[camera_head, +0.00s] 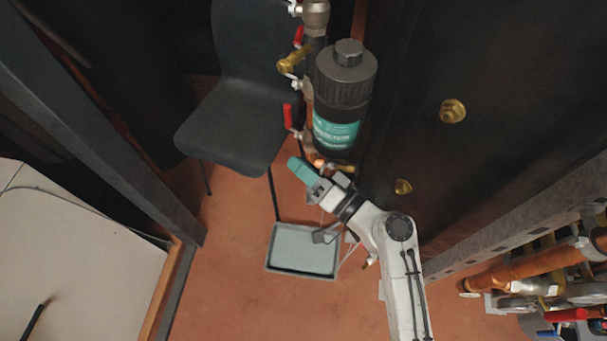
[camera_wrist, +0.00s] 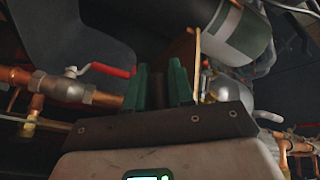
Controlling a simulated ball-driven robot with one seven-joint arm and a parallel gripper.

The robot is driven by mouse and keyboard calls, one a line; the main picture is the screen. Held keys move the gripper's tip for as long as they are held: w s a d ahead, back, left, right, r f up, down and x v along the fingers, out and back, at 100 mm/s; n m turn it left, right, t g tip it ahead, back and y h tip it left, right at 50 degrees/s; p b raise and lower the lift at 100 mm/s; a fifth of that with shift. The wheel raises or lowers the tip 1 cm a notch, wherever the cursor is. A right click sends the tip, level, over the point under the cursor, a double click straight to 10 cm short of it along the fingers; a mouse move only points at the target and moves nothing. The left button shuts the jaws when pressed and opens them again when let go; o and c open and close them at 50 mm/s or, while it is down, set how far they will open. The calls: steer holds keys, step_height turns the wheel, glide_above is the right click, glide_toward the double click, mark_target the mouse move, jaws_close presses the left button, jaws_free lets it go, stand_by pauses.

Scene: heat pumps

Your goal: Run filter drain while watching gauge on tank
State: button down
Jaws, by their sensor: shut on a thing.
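The black filter (camera_head: 346,80) with a teal label stands upright beside pipework in the head view. Part of a pale cylinder with a dark green band (camera_wrist: 240,32) shows at the upper right of the wrist view. My gripper (camera_head: 300,168), with teal fingers, is just below and left of the filter. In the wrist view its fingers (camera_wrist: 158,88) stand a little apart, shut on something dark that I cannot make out. A large dark surface, perhaps the tank (camera_head: 420,75), fills the right of the head view, with brass fittings (camera_head: 453,111). I see no readable gauge.
A grey tray (camera_head: 303,272) lies on the red floor below my gripper. A black chair (camera_head: 240,115) stands left of the pipes. Red-handled valves (camera_head: 288,116) line the pipe; one red lever (camera_wrist: 110,69) is left of my fingers. More pipes (camera_head: 530,272) are at right.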

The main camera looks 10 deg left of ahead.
steer(key=shift+r+m+t+y+b, duration=0.8)
steer(key=shift+m+t+y+b, duration=0.4)
steer(key=shift+b, duration=3.15)
steer(key=c, duration=1.1)
jaws_free()
steer(key=b+v, duration=0.1)
steer(key=v, duration=0.9)
steer(key=shift+s+d, duration=0.25)
steer(key=shift+d, duration=0.1)
